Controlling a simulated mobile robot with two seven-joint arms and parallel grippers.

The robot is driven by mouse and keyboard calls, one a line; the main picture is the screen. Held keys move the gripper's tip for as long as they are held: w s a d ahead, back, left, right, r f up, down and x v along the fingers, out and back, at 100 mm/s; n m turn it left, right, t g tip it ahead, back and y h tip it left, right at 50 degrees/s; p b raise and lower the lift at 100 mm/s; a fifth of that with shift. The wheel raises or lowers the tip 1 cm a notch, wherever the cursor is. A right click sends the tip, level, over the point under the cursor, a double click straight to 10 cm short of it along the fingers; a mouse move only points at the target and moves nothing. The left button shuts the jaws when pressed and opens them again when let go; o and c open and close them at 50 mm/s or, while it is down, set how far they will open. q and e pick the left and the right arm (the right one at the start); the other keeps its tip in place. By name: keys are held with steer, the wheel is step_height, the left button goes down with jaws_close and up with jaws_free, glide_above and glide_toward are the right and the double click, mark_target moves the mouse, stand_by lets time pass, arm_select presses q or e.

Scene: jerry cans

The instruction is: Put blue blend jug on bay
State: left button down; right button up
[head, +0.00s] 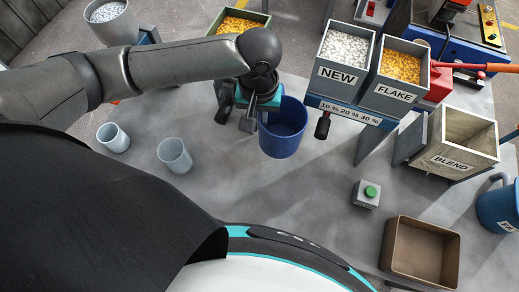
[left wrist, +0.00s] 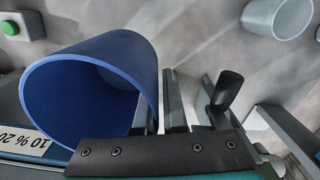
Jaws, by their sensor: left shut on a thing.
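A blue jug (head: 284,130) with an open, empty-looking top is in the middle of the head view, in front of the hopper stand. My left gripper (head: 248,112) is at its left side, shut on it. In the left wrist view the blue jug (left wrist: 95,85) shows its open mouth, with the gripper fingers (left wrist: 162,105) at its right edge. The exact grip point is hard to see. No label shows on this jug. A second blue jug (head: 497,208) with a partly cut-off label stands at the right edge. I cannot tell which place is the bay. My right gripper is not in view.
The NEW hopper (head: 344,52) and FLAKE hopper (head: 399,72) stand behind the jug, with a percent strip below. A BLEND box (head: 462,140), a brown tray (head: 420,250) and a green button (head: 370,191) are to the right. Two grey cups (head: 175,155) stand left.

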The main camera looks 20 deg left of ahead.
arm_select(q)
step_height(320, 180, down, 10)
steer(key=b, duration=0.2)
steer(key=shift+r+b, duration=0.1)
steer(key=shift+b, duration=0.25)
step_height(320, 180, down, 4)
steer(key=shift+f+b, duration=0.1)
steer(key=shift+b, duration=0.65)
steer(key=c, duration=1)
jaws_free()
